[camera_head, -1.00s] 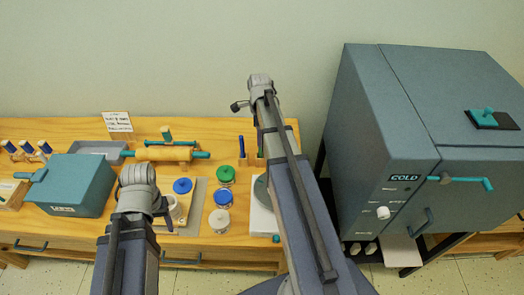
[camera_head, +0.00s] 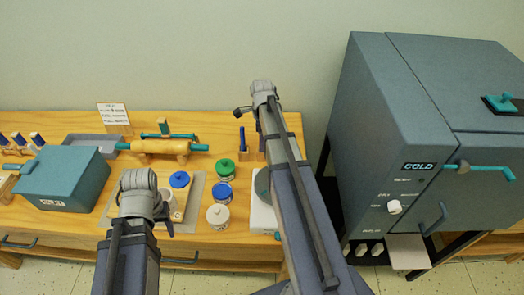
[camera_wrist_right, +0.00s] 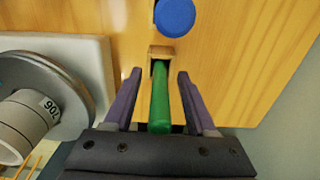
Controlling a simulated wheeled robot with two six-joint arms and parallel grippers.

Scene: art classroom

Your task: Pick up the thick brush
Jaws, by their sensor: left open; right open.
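In the right wrist view a green handle (camera_wrist_right: 160,100) rises from a small wooden holder (camera_wrist_right: 160,52). My right gripper (camera_wrist_right: 157,82) is open, with a finger on each side of the green handle and visible gaps. A blue round-topped piece (camera_wrist_right: 174,17) stands just beyond. In the head view a blue upright handle (camera_head: 242,139) shows left of my right arm; the green one is hidden there. I cannot tell which is the thick brush.
Lidded jars (camera_head: 223,168) stand left of my right arm. A round grey device (camera_wrist_right: 45,95) sits close on the left in the right wrist view. A large kiln (camera_head: 390,130) stands right.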

